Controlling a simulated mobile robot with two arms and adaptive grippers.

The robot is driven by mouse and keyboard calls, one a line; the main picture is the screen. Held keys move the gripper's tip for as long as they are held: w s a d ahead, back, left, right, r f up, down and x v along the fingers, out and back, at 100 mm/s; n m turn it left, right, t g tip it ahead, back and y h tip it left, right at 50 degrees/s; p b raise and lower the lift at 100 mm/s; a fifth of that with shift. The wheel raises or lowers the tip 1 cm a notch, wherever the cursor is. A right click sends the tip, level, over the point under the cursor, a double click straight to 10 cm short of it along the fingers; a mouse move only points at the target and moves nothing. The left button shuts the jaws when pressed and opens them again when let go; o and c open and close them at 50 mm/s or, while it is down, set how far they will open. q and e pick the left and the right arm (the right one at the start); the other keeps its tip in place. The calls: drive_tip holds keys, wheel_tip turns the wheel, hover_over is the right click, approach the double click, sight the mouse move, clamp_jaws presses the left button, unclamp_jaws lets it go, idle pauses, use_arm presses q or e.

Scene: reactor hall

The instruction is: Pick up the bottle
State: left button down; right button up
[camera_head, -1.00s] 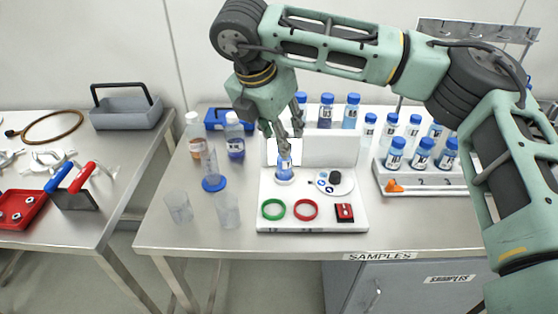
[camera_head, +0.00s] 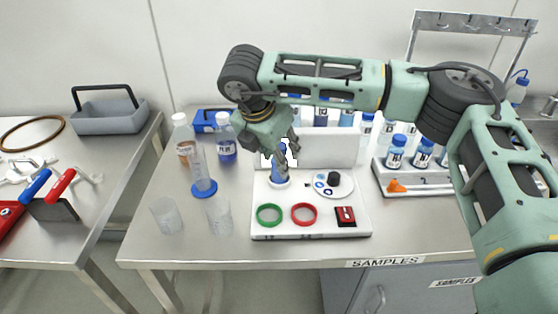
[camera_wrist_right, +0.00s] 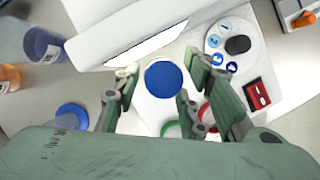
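A small bottle with a blue cap (camera_head: 279,178) stands upright on the white board (camera_head: 287,232) on the samples table. My right gripper (camera_head: 279,160) points down over it from above, its fingers hiding part of the bottle. In the right wrist view the round blue cap (camera_wrist_right: 164,78) lies between the two separated fingers of my right gripper (camera_wrist_right: 165,95). Gaps show on both sides of the cap, so the gripper is open. My left gripper is not in view.
A white upright panel (camera_head: 330,148) stands close behind. Clear beakers (camera_head: 166,216) and a cylinder (camera_head: 200,168) stand left; a bottle rack (camera_head: 425,177) stands right.

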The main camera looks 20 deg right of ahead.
drive_tip(key=shift+x, duration=0.85)
drive_tip(key=shift+c, duration=0.3)
drive_tip(key=c, duration=0.8)
drive_tip(key=shift+c, duration=0.2)
drive_tip(key=shift+r, duration=0.2)
